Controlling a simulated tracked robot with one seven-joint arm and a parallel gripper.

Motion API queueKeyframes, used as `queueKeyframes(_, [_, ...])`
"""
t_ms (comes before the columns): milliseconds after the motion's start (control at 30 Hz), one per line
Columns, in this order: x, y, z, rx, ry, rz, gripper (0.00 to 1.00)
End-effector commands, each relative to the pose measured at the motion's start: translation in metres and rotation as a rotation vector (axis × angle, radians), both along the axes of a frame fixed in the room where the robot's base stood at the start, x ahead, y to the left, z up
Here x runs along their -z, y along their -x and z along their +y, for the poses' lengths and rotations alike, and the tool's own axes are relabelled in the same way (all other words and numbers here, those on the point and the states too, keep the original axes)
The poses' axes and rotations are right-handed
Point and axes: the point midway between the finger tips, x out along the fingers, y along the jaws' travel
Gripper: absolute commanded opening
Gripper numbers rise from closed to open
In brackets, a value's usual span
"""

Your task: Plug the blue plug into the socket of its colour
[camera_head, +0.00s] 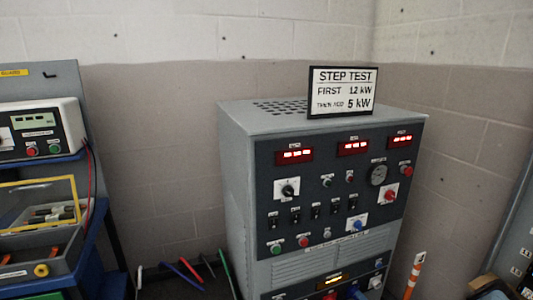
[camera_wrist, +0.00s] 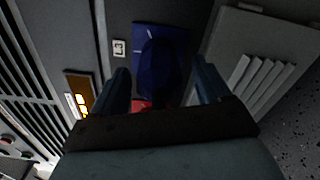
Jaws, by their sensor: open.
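In the wrist view my gripper (camera_wrist: 162,76) is open, with its two dark fingers apart. A dark blue rounded body (camera_wrist: 161,70) lies between or just beyond the fingers, in front of a blue square plate (camera_wrist: 142,38) labelled L3. I cannot tell whether this body is the blue plug or part of the socket, nor whether the fingers touch it. A red part (camera_wrist: 140,104) shows below it, partly hidden by my gripper. In the head view a blue part (camera_head: 353,289) and a red part (camera_head: 330,295) show at the cabinet's bottom edge; my gripper is not in this view.
The grey cabinet (camera_head: 250,190) carries red displays, knobs and a STEP TEST sign (camera_head: 341,92). A workbench with an instrument (camera_head: 40,130) and a yellow-framed bin (camera_head: 40,185) stands left. Several coloured cables (camera_head: 190,268) are low between them. An orange-white post (camera_head: 413,275) stands right.

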Motion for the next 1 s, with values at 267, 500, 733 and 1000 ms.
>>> queueKeyframes(267, [-0.007, -0.001, 0.002, -0.004, -0.004, -0.014, 0.77])
queueKeyframes(500, [-0.005, 0.016, -0.004, -0.002, -0.004, -0.011, 0.77])
queueKeyframes(733, [-0.004, 0.031, -0.01, 0.0, -0.004, -0.01, 0.77])
queueKeyframes(1000, [-0.004, 0.043, -0.014, -0.002, -0.004, -0.008, 0.77])
